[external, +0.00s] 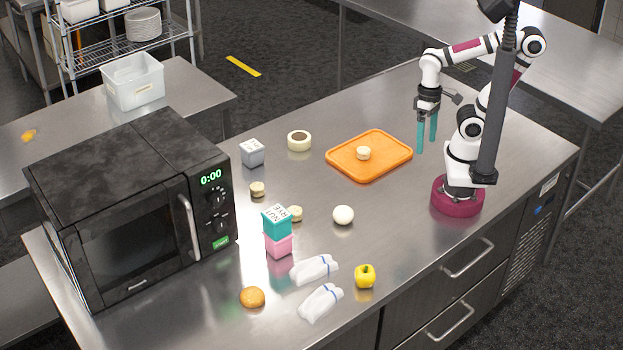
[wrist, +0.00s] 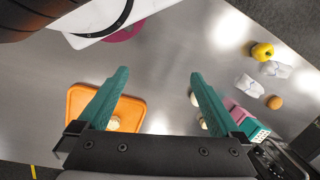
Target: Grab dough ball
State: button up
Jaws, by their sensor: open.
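The dough ball appears to be the smooth white ball (external: 343,215) on the steel counter, left of my base. In the wrist view a pale round edge (wrist: 194,98) shows beside the right finger, probably this ball, mostly hidden. My gripper (external: 427,146) has two teal fingers, pointing down above the counter just right of the orange tray. It is open and empty, well apart from the ball. In the wrist view the fingers (wrist: 159,75) are spread wide with bare counter between them.
An orange tray (external: 345,168) holds a small beige piece (external: 363,153). Teal and pink boxes (external: 277,222), white cloth-like bags (external: 314,269), a yellow pepper (external: 365,276) and a bun (external: 252,297) lie left of or nearer than the ball. A black microwave (external: 130,210) stands far left.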

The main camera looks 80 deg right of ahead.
dwell(0.4)
jog(key=m+h, duration=0.2)
jog(key=m, duration=0.2)
send_over(344, 209)
notch_tip(344, 209, down, 5)
notch_tip(344, 209, down, 16)
jog(key=shift+f, duration=0.25)
jog(key=c, duration=1.4)
jog(key=shift+r, duration=0.1)
